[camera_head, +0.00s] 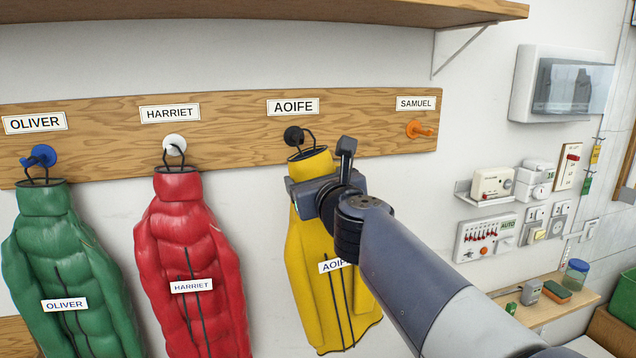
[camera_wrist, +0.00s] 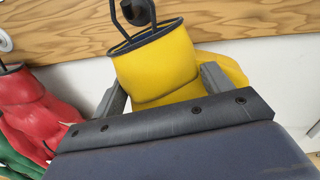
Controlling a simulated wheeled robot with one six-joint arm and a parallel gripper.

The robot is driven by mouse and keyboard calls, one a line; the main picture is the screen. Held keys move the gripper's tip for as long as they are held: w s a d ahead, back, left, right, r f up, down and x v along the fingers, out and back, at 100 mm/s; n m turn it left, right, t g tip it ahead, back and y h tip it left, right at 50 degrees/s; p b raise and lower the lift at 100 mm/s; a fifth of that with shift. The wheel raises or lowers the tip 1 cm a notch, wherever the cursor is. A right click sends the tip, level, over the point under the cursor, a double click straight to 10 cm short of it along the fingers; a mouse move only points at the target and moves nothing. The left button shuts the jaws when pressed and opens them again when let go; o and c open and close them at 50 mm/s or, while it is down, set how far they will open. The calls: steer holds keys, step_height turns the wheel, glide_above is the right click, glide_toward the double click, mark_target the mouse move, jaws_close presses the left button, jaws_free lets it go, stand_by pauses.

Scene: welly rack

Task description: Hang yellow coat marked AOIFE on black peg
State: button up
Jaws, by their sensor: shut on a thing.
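The yellow coat (camera_head: 312,260) marked AOIFE hangs upright below the black peg (camera_head: 293,136), which sits under the AOIFE label (camera_head: 293,107) on the wooden rail. My gripper (camera_head: 318,185) is shut on the coat's collar; in the wrist view the yellow collar (camera_wrist: 158,62) lies between my two fingers. The coat's black hanging loop (camera_head: 305,140) rises from the collar at the peg. In the wrist view the loop (camera_wrist: 117,18) overlaps the black peg (camera_wrist: 138,10); I cannot tell whether it is over the peg or just in front. My arm hides part of the coat.
A red coat (camera_head: 190,260) marked HARRIET hangs on a white peg (camera_head: 174,145) to the left. A green coat (camera_head: 65,270) marked OLIVER hangs on a blue peg (camera_head: 40,156). The orange peg (camera_head: 418,129) under SAMUEL is bare. A wooden shelf (camera_head: 250,12) runs above the rail.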

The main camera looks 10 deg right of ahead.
steer(key=shift+w+a, duration=0.15)
steer(key=shift+w, duration=0.5)
steer(key=shift+w+a, duration=0.15)
steer(key=shift+w, duration=0.45)
steer(key=shift+w+a+f+b, duration=0.1)
steer(key=shift+w+f+b, duration=0.55)
steer(key=shift+b, duration=0.2)
steer(key=shift+f, duration=0.1)
steer(key=o, duration=1.7)
steer(key=shift+o, duration=0.2)
steer(key=shift+f, duration=0.1)
steer(key=shift+s, duration=0.2)
steer(key=s+d+p, duration=0.1)
steer(key=s+d, duration=0.1)
steer(key=s, duration=0.8)
steer(key=shift+s, duration=0.2)
steer(key=shift+w, duration=0.1)
